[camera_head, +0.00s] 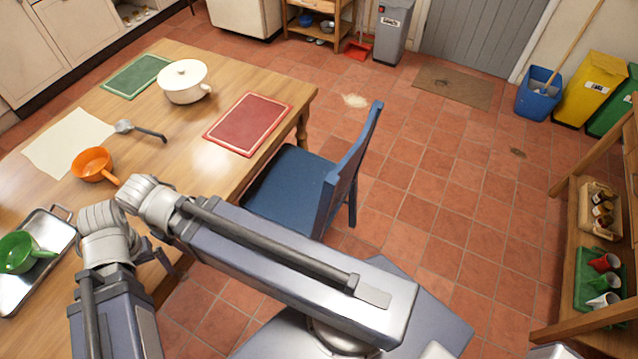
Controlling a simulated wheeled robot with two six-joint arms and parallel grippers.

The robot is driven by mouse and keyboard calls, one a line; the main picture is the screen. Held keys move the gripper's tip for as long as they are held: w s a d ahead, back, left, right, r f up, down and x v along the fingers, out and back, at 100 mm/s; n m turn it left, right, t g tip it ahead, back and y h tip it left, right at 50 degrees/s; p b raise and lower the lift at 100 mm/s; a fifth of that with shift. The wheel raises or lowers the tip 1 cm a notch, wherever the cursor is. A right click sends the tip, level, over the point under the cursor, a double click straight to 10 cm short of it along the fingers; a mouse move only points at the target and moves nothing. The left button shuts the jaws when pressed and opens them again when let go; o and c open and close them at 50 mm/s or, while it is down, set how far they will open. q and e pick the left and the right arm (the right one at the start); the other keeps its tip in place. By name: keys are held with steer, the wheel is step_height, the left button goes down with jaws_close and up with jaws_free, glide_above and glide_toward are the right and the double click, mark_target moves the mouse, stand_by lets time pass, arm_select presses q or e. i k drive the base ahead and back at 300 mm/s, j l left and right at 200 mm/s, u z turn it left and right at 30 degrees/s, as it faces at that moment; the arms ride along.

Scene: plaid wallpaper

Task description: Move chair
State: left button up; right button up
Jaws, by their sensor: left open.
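A blue wooden chair (286,187) stands upright at the right side of the wooden dining table (150,125). Its seat faces the table and its tall back is on the side away from the table. The front of the seat is close to the table edge; I cannot tell whether they touch. My arm crosses in front of the chair's near lower part and hides some of its legs. The arm bends over the table's near edge and runs out at the bottom of the view.
The table bears a white pot (184,82), a red mat (248,123), an orange pan (93,164) and a metal tray (38,262). A wooden shelf (560,190) stands at the right. Bins and a blue bucket (538,101) line the back.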

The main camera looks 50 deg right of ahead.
mark_target(299, 190)
steer(key=k+l, duration=0.65)
steer(key=l, duration=0.15)
steer(key=k+l+z, duration=0.1)
steer(key=z, duration=2.2)
